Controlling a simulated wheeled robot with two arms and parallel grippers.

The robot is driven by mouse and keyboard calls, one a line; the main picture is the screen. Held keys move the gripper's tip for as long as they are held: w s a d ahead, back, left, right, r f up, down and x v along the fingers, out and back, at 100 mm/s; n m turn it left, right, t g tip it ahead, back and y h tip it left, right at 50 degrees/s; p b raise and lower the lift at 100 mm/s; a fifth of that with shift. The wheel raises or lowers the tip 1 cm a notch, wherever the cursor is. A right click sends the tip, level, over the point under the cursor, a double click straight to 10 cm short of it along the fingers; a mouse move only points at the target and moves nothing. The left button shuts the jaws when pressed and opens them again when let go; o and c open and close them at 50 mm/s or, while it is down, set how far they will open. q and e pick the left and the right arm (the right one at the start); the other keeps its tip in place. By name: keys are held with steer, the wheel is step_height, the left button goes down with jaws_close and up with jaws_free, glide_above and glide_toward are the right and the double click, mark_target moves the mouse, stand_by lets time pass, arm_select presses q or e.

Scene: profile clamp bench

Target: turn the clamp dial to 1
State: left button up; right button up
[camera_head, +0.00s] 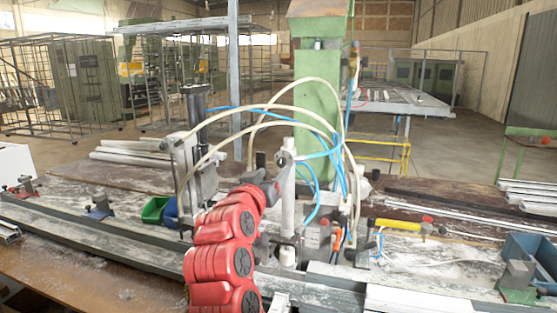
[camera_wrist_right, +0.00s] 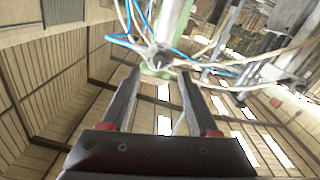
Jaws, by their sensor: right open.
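The clamp (camera_head: 287,185) is a pale upright cylinder with hoses at the middle of the bench. My right gripper (camera_head: 276,186) is at the end of the red arm, close to the left of this cylinder; its fingertips are hard to make out there. In the right wrist view my right gripper (camera_wrist_right: 158,78) is open, its two dark fingers apart with nothing between them. A grey knob-like part (camera_wrist_right: 160,54) shows just beyond the fingertips, apart from them as far as I can tell; it may be the clamp dial. No dial numbers are readable. My left gripper is not in view.
White and blue hoses (camera_head: 318,120) arch over the clamp. A green column (camera_head: 318,92) stands behind. A dark upright cylinder (camera_head: 196,108) is to the left, near a green bin (camera_head: 154,210). A blue bin (camera_head: 530,255) is at right. Metal profiles (camera_head: 110,235) run along the front.

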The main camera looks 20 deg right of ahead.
mark_target(281, 164)
steer(key=p+x, duration=0.1)
steer(key=x, duration=0.5)
steer(key=shift+w+d, duration=0.1)
steer(key=shift+d, duration=0.05)
jaws_close()
